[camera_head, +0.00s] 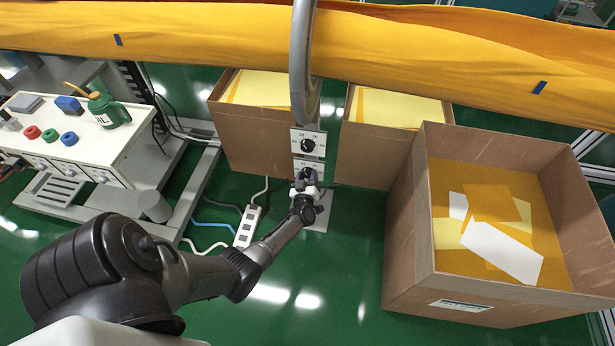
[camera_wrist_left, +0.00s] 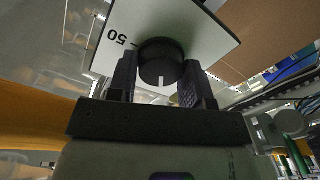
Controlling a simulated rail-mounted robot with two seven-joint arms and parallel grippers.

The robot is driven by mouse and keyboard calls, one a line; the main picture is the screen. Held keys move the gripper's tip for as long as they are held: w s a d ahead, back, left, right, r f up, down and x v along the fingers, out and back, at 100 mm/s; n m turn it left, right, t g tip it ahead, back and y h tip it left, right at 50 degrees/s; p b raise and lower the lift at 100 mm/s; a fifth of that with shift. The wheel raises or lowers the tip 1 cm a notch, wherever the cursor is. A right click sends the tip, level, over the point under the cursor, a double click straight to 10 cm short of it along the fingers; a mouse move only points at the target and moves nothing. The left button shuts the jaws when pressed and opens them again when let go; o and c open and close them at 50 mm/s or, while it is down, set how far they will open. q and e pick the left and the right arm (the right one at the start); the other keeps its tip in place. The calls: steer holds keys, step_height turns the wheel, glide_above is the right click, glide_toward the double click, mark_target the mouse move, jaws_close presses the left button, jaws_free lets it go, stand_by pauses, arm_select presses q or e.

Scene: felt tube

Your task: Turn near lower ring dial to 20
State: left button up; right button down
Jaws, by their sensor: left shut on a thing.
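The near lower dial is a black round knob (camera_wrist_left: 162,62) on a white plate in the left wrist view. Its white pointer line shows at the lower edge of the knob, towards my gripper. An upside-down "50" is printed on the plate to the left of the knob; no other number is legible there. My left gripper (camera_head: 307,180) is shut on the knob, with one finger on each side in the left wrist view (camera_wrist_left: 160,80). In the head view the gripper mostly hides this knob, below the upper dial (camera_head: 308,146). My right gripper is not in view.
A grey metal ring (camera_head: 303,60) goes around the yellow felt tube (camera_head: 190,35) above the dials. Cardboard boxes stand behind, and a large box (camera_head: 405,235) stands right. A white power strip (camera_head: 248,227) lies left of the dial post. A white bench (camera_head: 90,150) stands far left.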

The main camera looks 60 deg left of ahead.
arm_select(q)
steer(key=n, duration=0.6)
steer(key=shift+h, duration=0.3)
steer(key=shift+s+n+b, duration=0.1)
steer(key=shift+n+b, duration=0.45)
steer(key=shift+n, duration=1.85)
steer(key=shift+a, duration=0.1)
steer(key=o, duration=0.9)
